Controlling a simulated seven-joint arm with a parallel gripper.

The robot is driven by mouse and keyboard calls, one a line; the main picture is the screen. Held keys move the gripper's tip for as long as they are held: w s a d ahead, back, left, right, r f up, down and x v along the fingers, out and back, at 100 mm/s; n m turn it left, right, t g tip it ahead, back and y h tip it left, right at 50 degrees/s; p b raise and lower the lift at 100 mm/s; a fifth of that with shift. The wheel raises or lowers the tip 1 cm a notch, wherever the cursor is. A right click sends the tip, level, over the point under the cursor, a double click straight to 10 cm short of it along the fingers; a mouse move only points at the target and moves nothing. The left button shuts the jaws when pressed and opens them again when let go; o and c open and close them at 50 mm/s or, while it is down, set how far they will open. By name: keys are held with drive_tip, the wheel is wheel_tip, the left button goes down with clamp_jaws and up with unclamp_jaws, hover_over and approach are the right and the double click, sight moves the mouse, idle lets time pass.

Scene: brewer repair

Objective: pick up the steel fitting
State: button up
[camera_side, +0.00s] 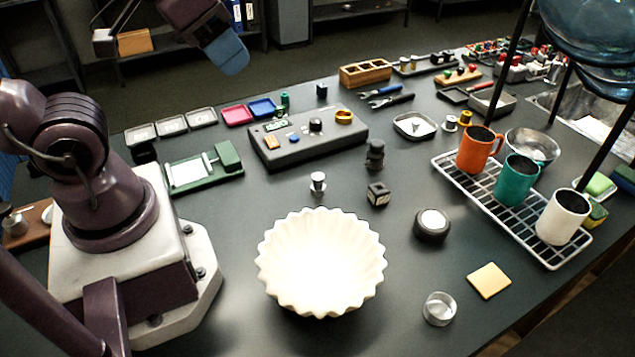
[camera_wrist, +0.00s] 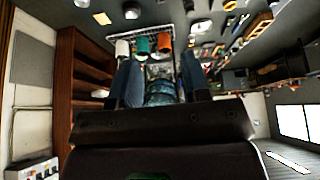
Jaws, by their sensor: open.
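The likely steel fitting is a small silver flanged cylinder (camera_side: 318,183). It stands upright on the dark bench in the side view, behind the white fluted bowl and in front of the grey control box. I cannot make it out with certainty in the wrist view. My gripper shows in the wrist view (camera_wrist: 160,85) with its two blue fingers spread apart and nothing held between them. In the side view a blue fingertip (camera_side: 229,55) is high at the top, well away from the fitting. The rest of the gripper is partly cut off there.
The white fluted bowl (camera_side: 320,262) stands nearest the fitting in front. A dark cube (camera_side: 378,194) and a dark stacked piece (camera_side: 375,155) stand to its right. The control box (camera_side: 308,139) lies behind. A wire rack (camera_side: 480,190) with mugs and glass globes (camera_side: 600,40) occupy the right.

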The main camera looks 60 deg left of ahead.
drive_tip(key=shift+o, duration=0.4)
drive_tip(key=shift+o, duration=1.1)
